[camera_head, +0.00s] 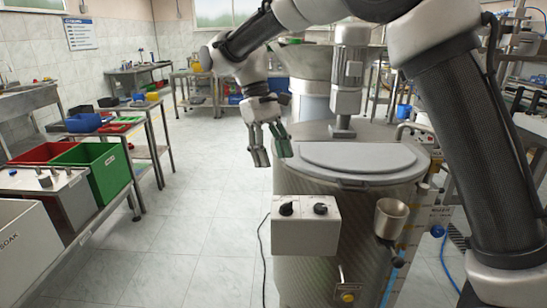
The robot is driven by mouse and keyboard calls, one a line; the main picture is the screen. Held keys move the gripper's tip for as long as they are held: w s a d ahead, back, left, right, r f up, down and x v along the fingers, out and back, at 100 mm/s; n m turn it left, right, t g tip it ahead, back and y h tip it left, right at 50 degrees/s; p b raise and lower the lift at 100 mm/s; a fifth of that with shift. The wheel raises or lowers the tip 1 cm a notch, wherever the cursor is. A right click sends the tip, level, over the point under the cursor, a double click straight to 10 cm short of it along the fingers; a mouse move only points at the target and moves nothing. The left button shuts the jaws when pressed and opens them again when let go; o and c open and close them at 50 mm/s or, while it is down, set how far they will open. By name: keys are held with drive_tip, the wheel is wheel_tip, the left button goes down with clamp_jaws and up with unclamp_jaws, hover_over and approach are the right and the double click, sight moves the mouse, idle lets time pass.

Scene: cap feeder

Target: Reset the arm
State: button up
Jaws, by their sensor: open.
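My gripper (268,157) hangs at the end of my arm near the middle of the view, fingers pointing down. Its fingers are apart and nothing shows between them. It is at the upper left side of the large metal cap feeder (235,0) drum, over open floor as seen from here. My arm bends from the right edge across the top and down to the gripper.
The metal drum (310,255) has a grey lid (360,158), a motor (349,75), a control box (306,224) with two black knobs and a small metal cup (390,217). A green bin (104,178) and a red bin (45,153) stand left. Tiled floor between is clear.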

drive_tip(key=s+d+r+m+t+y, duration=0.1)
drive_tip(key=s+d, duration=0.5)
drive_tip(key=d, duration=0.6)
drive_tip(key=s+d+r+m+t+y, duration=0.1)
drive_tip(key=s+d+m+t, duration=0.3)
drive_tip(key=s+d, duration=0.3)
drive_tip(key=s+d+r+m+t+y, duration=0.1)
drive_tip(key=s+d, duration=0.6)
drive_tip(key=d, duration=1)
drive_tip(key=shift+s+r+m+t, duration=0.25)
drive_tip(key=shift+r+m+t, duration=0.2)
drive_tip(key=shift+m+t, duration=0.55)
